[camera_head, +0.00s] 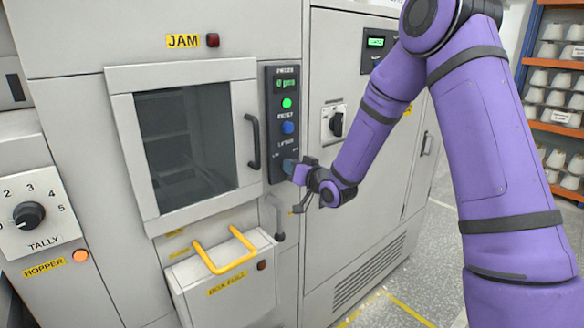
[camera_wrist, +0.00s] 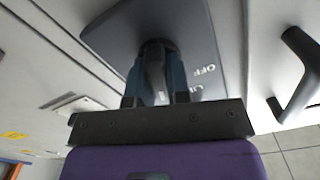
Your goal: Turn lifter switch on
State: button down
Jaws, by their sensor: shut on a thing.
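The dark control panel (camera_head: 284,115) is on the machine's front, right of the windowed door. The lifter switch is at its lower end, mostly hidden by my gripper (camera_head: 290,167) in the head view. In the wrist view, my gripper (camera_wrist: 157,72) has its two blue fingers on either side of the switch's grey lever (camera_wrist: 155,78) and is shut on it. White lettering reading OFF is on the panel (camera_wrist: 195,35) right of the fingers, with more lettering below it partly hidden. I cannot tell which position the lever is in.
A dark door handle (camera_head: 253,141) is just left of the panel, and a grey lever (camera_head: 276,216) hangs below. A bin with a yellow handle (camera_head: 226,252) juts out lower left. A rotary switch (camera_head: 336,123) is to the right. Shelves of bobbins stand far right.

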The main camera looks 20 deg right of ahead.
jog(key=shift+d+m, duration=0.1)
jog(key=shift+m, duration=2.1)
jog(key=shift+f, duration=0.1)
jog(key=c, duration=1.1)
grip_release()
jog(key=v, duration=1)
jog(key=shift+s+d, duration=0.15)
jog(key=shift+s, duration=0.25)
